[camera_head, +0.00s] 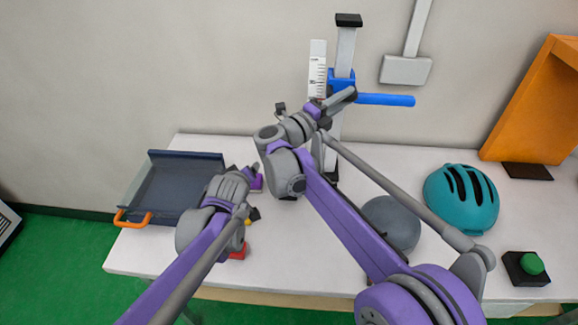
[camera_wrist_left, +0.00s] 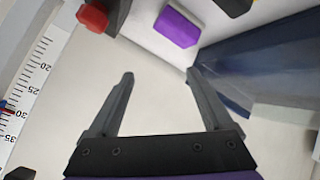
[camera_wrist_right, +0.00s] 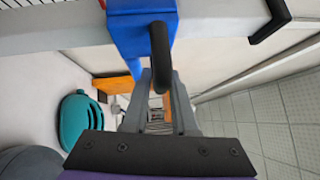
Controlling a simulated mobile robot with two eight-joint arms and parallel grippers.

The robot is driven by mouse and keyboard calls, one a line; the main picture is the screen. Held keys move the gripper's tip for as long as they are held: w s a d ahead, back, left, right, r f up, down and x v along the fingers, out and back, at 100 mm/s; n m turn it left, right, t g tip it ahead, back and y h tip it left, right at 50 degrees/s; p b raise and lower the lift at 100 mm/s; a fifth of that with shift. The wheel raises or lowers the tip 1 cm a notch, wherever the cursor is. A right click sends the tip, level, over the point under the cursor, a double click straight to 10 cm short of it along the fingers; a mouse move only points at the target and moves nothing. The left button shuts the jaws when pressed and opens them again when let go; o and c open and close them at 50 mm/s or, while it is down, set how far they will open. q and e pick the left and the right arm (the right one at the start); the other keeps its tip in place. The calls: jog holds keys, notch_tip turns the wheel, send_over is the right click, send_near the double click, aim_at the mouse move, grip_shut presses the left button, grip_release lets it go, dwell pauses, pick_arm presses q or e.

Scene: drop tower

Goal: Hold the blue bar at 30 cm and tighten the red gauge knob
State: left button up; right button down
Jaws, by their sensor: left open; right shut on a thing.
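The blue bar (camera_head: 385,99) sticks out to the right from a blue carriage (camera_head: 337,78) on the upright grey column. In the right wrist view the blue carriage (camera_wrist_right: 140,28) carries a dark rounded handle (camera_wrist_right: 159,42). My right gripper (camera_wrist_right: 158,75) is shut on this handle; in the head view it reaches the column from below. A red knob-like piece (camera_wrist_left: 92,19) on a dark block shows in the left wrist view, probably the gauge knob. My left gripper (camera_wrist_left: 160,75) is open and empty, apart from it. The left fingertips are not clear in the head view.
The white scale (camera_wrist_left: 38,80) shows 20 to 35 in the left wrist view. A purple block (camera_wrist_left: 177,27) lies near the dark tray (camera_head: 175,185). A teal helmet (camera_head: 461,198), a green button (camera_head: 531,263) and an orange frame (camera_head: 530,110) stand at the right.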

pick_arm(q)
jog(key=s+d+m+t+y, duration=0.2)
jog(key=d+m, duration=0.4)
jog(key=d, duration=0.8)
jog(key=shift+t, duration=0.3)
jog(key=x, duration=1.2)
jog(key=shift+a+f, duration=0.1)
jog(key=shift+f, duration=0.1)
